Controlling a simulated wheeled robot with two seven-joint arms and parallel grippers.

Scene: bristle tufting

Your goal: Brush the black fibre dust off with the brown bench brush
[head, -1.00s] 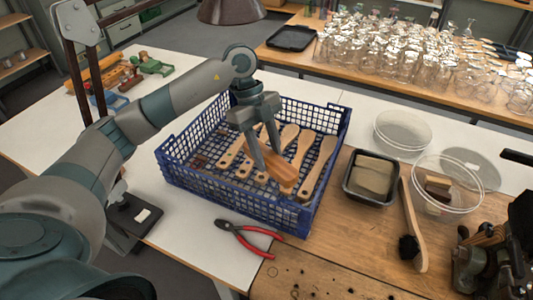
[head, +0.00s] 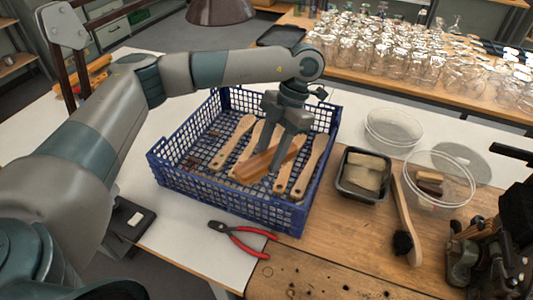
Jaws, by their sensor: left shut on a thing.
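My left gripper (head: 277,155) is inside the blue crate (head: 196,197), shut on a brown wooden block that looks like the bench brush (head: 257,166). The brush is tilted and lies over several pale wooden handles (head: 233,142) in the crate. Its bristles are hidden, and I cannot tell whether it touches the handles. The black fibre dust is too small to make out clearly; a few dark patches show at the crate's left side. My right gripper is out of view.
Red-handled pliers (head: 240,238) lie in front of the crate. A black tray with a pale block (head: 363,172), a long brush with black bristles (head: 402,215) and clear bowls (head: 439,178) stand to the right. A dark machine (head: 490,245) stands at the right edge.

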